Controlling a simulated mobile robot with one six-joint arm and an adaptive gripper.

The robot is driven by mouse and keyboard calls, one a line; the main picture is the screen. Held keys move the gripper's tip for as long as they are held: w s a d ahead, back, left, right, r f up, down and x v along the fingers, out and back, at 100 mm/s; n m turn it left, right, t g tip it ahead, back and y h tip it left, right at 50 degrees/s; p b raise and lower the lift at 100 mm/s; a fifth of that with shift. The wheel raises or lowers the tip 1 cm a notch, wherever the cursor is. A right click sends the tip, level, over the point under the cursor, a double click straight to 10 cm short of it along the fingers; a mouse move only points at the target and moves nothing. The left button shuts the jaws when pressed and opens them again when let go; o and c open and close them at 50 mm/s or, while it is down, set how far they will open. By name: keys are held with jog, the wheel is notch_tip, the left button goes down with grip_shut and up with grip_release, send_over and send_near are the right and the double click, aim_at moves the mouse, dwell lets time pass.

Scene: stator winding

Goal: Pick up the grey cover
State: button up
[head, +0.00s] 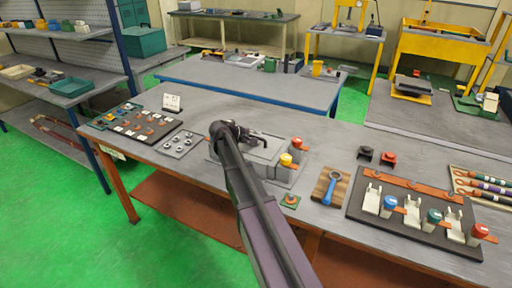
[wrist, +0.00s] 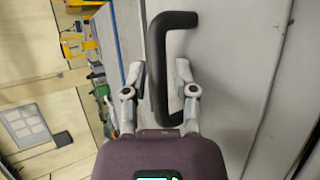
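The grey cover (head: 262,152) sits on the bench near the middle in the head view, partly hidden by my arm. In the wrist view the cover's flat grey face (wrist: 225,75) fills the right side. Its black bar handle (wrist: 158,50) stands out from that face. My gripper (wrist: 160,68) is open, with one finger on each side of the handle's bar. Gaps show between the bar and both fingers, so it does not look gripped. In the head view my gripper (head: 258,135) is over the cover, and its fingertips are small and hard to make out.
A yellow-topped item (head: 286,159) and a red-topped item (head: 297,143) stand close to the cover's right side. A tray of small round parts (head: 180,144) lies to the left. A wooden board with a blue ring tool (head: 331,187) lies to the right.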

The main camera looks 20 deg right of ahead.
dwell(0.4)
grip_shut()
jog(key=shift+r, duration=0.15)
notch_tip(320, 180, up, 10)
jog(key=p, duration=1)
dwell(0.8)
